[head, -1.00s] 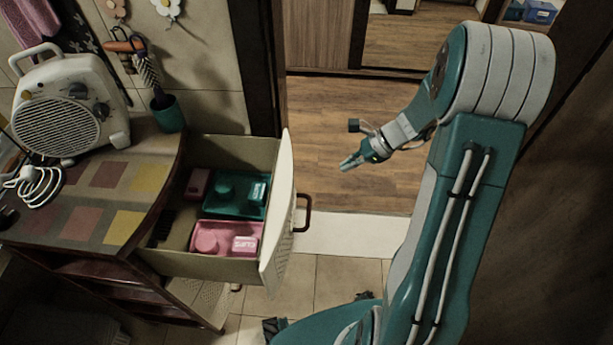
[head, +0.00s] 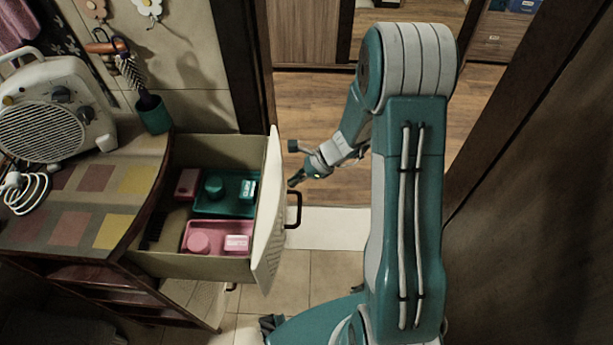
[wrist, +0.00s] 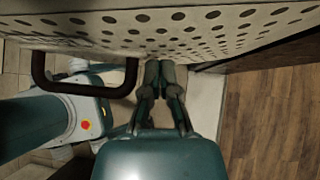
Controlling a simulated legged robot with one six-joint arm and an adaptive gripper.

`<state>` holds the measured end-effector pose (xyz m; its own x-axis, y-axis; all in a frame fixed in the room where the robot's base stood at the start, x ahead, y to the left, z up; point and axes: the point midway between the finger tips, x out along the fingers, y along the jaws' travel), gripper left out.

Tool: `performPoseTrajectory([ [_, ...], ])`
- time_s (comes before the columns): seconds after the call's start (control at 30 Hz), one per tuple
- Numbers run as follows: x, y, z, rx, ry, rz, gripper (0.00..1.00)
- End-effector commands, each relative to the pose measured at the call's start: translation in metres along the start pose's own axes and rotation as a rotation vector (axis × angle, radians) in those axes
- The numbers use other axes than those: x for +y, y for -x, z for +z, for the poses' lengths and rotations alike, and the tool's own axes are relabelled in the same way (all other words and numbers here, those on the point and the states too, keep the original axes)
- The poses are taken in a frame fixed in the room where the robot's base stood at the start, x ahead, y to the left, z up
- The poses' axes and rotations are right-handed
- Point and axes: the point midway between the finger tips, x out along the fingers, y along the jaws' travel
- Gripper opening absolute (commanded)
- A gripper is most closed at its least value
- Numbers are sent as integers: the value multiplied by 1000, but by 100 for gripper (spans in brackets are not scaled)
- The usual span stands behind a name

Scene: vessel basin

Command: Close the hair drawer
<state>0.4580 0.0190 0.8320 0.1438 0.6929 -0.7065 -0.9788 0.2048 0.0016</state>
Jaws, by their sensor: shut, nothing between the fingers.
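The hair drawer (head: 212,268) is pulled out of the wooden cabinet in the head view. It holds a teal tray (head: 222,207) and a pink tray (head: 214,251) with small containers. Its pale front panel (head: 268,215) has a dark handle (head: 294,210) on its outer face. In the wrist view the perforated front panel (wrist: 190,35) spans the top, with the handle (wrist: 84,88) to the left. My gripper (head: 294,181) is shut and empty, just outside the panel near the handle. In the wrist view its fingertips (wrist: 160,70) point at the panel; whether they touch cannot be told.
A white fan heater (head: 48,112) and a teal cup (head: 154,114) with a brush stand on the cabinet top (head: 95,180). A doorway with wooden floor (head: 330,110) lies behind my arm. A dark door (head: 540,200) stands at the right.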

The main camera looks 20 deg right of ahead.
Motion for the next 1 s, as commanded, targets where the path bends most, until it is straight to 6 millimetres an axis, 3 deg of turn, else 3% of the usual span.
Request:
performPoseTrajectory([
  [0.57, -2, -9, 9, 1, 2, 1, 0],
  [0.77, -6, -32, 33, 0, 5, 3, 0],
  [1.0, -14, -76, 76, 0, 5, 4, 0],
])
